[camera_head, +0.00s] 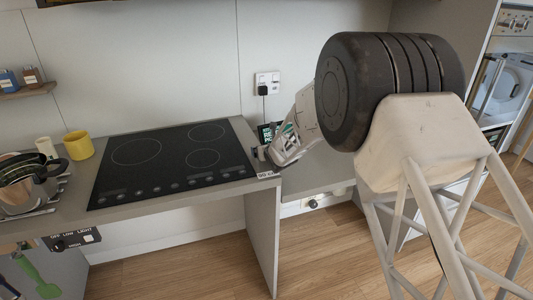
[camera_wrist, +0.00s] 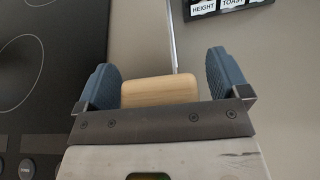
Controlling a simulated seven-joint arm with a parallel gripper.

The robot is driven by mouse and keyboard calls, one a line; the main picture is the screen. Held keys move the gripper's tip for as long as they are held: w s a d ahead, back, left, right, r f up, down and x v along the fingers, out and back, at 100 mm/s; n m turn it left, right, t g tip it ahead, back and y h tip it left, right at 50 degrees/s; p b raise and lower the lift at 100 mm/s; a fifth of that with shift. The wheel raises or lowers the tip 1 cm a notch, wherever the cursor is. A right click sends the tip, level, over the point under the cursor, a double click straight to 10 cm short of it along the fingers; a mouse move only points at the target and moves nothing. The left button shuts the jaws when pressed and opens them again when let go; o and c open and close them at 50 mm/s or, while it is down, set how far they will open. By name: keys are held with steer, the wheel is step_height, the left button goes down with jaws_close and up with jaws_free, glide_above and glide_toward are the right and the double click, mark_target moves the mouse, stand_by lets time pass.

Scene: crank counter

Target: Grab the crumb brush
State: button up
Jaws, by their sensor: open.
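A pale wooden piece with rounded edges, seemingly the crumb brush (camera_wrist: 160,91), shows between the two blue finger pads of my gripper (camera_wrist: 162,80) in the wrist view. Gaps show between the wood and both pads, wider on the right. My gripper is open. Its mount hides the near part of the wood, and I see no bristles. In the head view my gripper (camera_head: 262,153) is low over the counter at the right edge of the black cooktop; I cannot make out the brush there.
The black cooktop (camera_head: 172,160) lies left of my gripper. A dark label panel (camera_wrist: 228,6) is at the top of the wrist view. A yellow mug (camera_head: 79,146) and a pot (camera_head: 25,190) stand at the far left. A wall socket (camera_head: 267,84) is behind.

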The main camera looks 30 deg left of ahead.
steer(key=shift+c, duration=0.2)
stand_by(0.3)
steer(key=c, duration=1)
steer(key=shift+o, duration=0.2)
steer(key=shift+r, duration=0.1)
steer(key=shift+r, duration=0.7)
step_height(320, 180, up, 2)
steer(key=shift+r, duration=0.2)
steer(key=s+d+r, duration=0.1)
steer(key=s+d, duration=0.8)
steer(key=s, duration=0.4)
steer(key=shift+d, duration=0.25)
